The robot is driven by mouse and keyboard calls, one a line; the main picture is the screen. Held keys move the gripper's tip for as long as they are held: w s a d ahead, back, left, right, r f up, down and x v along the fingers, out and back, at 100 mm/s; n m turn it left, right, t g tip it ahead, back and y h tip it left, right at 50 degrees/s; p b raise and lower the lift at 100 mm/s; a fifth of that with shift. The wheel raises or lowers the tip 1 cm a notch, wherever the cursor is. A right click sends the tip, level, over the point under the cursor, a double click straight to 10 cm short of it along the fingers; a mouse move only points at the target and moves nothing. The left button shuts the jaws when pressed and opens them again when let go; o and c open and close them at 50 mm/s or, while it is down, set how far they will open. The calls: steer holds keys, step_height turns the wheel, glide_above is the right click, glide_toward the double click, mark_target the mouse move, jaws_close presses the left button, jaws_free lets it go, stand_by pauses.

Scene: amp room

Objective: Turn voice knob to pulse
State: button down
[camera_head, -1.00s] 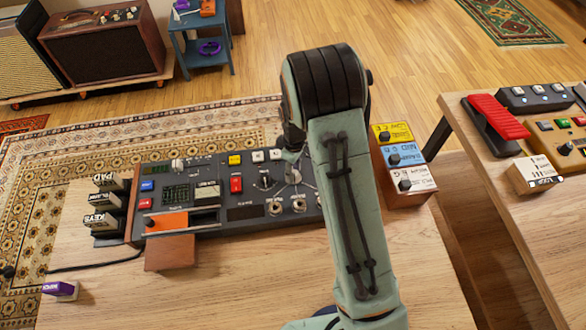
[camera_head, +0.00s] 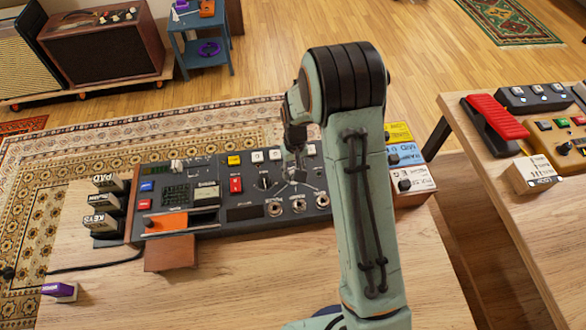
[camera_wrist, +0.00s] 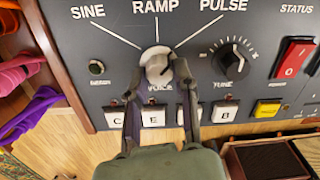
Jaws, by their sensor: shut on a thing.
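The voice knob (camera_wrist: 157,62) is a pale round knob on the dark synth panel, in the upper middle of the wrist view. White lines fan out from it to the SINE (camera_wrist: 88,12), RAMP (camera_wrist: 155,6) and PULSE (camera_wrist: 223,5) labels. My gripper (camera_wrist: 158,72) is shut on the knob, with one dark finger at each side. Where the knob's pointer aims is hard to tell. In the head view my gripper (camera_head: 295,178) reaches down onto the panel's right part, and its fingers hide the knob.
A black tune knob (camera_wrist: 233,60) sits right of the voice knob. White keys (camera_wrist: 152,116) lie just below, under the fingers. A red switch (camera_wrist: 294,57) and a yellow button (camera_wrist: 267,108) are further right. Colored boxes (camera_head: 408,157) stand beside the synth (camera_head: 130,222).

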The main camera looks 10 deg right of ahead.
steer(key=shift+m, duration=0.4)
steer(key=c, duration=0.9)
jaws_free()
steer(key=shift+o, duration=0.2)
step_height(320, 180, up, 12)
steer(key=shift+d, duration=0.2)
